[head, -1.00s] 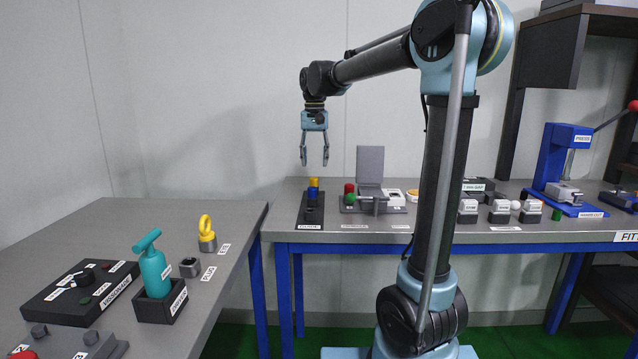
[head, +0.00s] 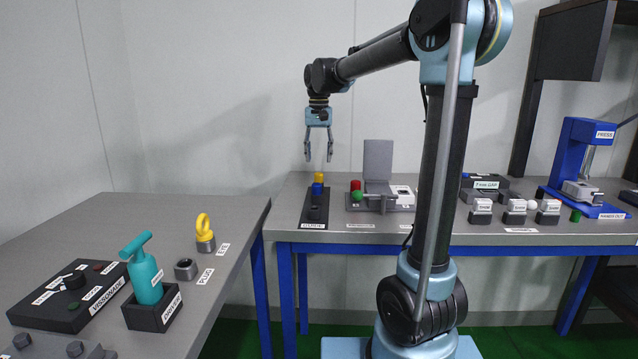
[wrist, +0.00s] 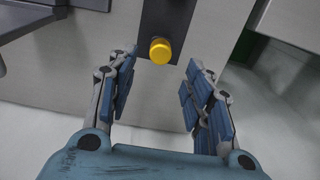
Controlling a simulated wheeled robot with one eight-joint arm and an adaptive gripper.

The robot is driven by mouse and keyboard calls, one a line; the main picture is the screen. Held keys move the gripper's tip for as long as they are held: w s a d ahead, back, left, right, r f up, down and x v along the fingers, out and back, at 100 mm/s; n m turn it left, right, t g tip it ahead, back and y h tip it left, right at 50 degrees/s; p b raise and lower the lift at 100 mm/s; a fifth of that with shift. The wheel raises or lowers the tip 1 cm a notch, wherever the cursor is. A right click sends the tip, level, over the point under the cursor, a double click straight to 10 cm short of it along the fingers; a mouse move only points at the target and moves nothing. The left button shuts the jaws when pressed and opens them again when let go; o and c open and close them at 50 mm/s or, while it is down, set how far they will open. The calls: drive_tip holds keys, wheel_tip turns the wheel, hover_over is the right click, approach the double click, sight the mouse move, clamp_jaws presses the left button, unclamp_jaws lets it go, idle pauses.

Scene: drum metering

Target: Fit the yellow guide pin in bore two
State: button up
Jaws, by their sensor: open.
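A yellow cylindrical piece (head: 319,177), which looks like the guide pin, shows above a blue piece (head: 317,189) on a narrow dark plate (head: 314,208) at the left of the back bench. In the wrist view the round yellow end (wrist: 160,50) sits over the dark plate, centred beyond my fingers; the blue piece is not visible there. I cannot tell whether yellow is stacked on blue or behind it. My gripper (head: 319,158) is open and empty, pointing down above the plate, apart from the pin. I cannot make out bore two.
A grey fixture (head: 378,165) with red and green knobs stands right of the plate. Labelled grey blocks (head: 515,212) and a blue press (head: 578,150) are farther right.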

sight(319, 173)
drive_tip(key=shift+f, duration=3.55)
clamp_jaws()
drive_tip(key=shift+r, duration=0.1)
drive_tip(key=shift+r, duration=2.85)
drive_tip(key=shift+r, duration=0.15)
drive_tip(key=shift+r, duration=1.9)
